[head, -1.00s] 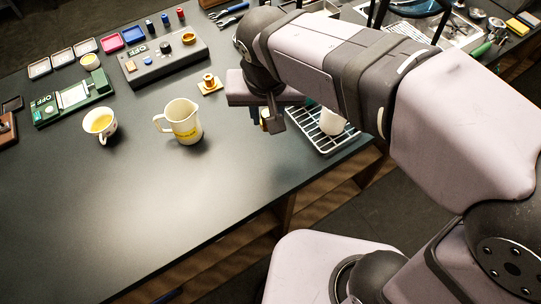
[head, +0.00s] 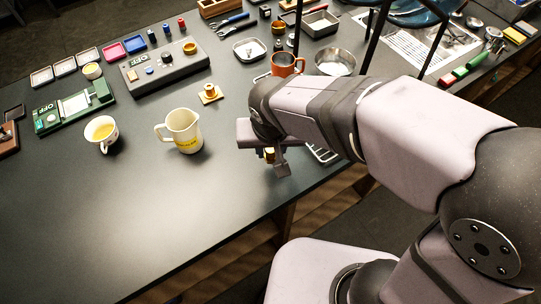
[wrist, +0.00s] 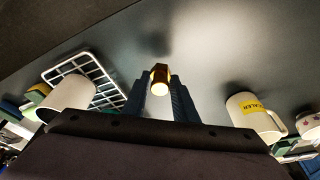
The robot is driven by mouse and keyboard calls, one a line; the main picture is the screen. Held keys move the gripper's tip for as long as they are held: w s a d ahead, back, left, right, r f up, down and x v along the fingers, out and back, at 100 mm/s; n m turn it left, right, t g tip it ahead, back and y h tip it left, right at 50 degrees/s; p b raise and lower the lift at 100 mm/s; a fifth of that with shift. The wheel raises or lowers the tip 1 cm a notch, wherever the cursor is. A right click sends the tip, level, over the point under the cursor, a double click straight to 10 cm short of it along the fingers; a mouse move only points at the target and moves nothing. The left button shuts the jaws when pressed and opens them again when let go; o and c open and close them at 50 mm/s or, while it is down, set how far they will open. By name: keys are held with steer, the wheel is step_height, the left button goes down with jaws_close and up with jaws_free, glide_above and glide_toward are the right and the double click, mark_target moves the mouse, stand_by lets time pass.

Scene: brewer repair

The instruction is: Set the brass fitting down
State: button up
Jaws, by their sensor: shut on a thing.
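My gripper (wrist: 160,95) is shut on the brass fitting (wrist: 160,77), which sits between the two blue fingertips in the wrist view. A shadow lies on the table beyond the fitting in the wrist view; I cannot tell how far the fitting is above the surface.
A cream jug (head: 184,131) with a yellow label stands left of my gripper. A white wire rack (wrist: 88,72) with a white cup (wrist: 70,95) is on the other side. Another brass piece on a small base (head: 209,93) stands behind. The table's front left is clear.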

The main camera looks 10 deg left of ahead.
mark_target(270, 158)
steer(key=shift+f, duration=1.9)
steer(key=shift+f, duration=0.2)
steer(key=o, duration=1.1)
steer(key=shift+c, duration=0.2)
steer(key=shift+r, duration=0.2)
steer(key=shift+r, duration=0.2)
steer(key=v, duration=1.1)
steer(key=shift+s+r, duration=0.2)
steer(key=shift+r, duration=0.1)
